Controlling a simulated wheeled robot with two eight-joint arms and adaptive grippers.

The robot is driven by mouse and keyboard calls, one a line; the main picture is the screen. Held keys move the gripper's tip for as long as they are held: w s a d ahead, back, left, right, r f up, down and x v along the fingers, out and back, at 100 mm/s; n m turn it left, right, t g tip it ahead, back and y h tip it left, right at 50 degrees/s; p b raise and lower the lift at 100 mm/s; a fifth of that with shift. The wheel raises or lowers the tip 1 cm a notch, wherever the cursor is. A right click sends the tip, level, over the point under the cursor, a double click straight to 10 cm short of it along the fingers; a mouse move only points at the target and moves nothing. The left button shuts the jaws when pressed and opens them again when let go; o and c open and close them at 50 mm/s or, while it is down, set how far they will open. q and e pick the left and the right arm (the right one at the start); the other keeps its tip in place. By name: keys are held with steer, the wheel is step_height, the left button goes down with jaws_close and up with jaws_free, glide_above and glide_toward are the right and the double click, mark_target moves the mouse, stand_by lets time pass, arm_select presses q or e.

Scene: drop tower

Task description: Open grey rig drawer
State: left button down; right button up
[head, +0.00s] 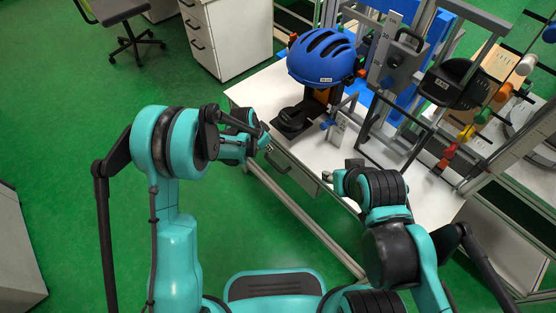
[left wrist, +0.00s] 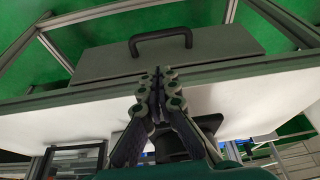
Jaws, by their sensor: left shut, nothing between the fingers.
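The grey rig drawer (head: 291,176) sits under the front edge of the white tabletop and looks closed. Its black bar handle (head: 278,162) is on the front panel. In the left wrist view, the drawer front (left wrist: 100,62) spans the upper middle with its handle (left wrist: 160,38) in full view. My left gripper (head: 264,139) is near the table edge, close to the handle in the head view. In the left wrist view its fingers (left wrist: 160,74) are together and empty, pointing toward the drawer and apart from the handle. My right gripper (head: 331,178) is mostly hidden by its own arm.
On the white table (head: 258,93) stand a blue helmet (head: 322,60) on a stand, a black round base (head: 292,119) and metal rig frames. A metal rail (head: 300,214) runs low in front of the table. A white cabinet (head: 232,38) stands behind left. Green floor is free at left.

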arm_select(q)
steer(key=s+b+x, duration=0.1)
steer(key=b+x, duration=0.3)
steer(key=x, duration=0.9)
steer(key=shift+d+f+m, duration=0.3)
steer(key=shift+f, duration=0.05)
arm_select(e)
step_height(320, 180, down, 4)
arm_select(q)
steer(key=shift+w, duration=0.1)
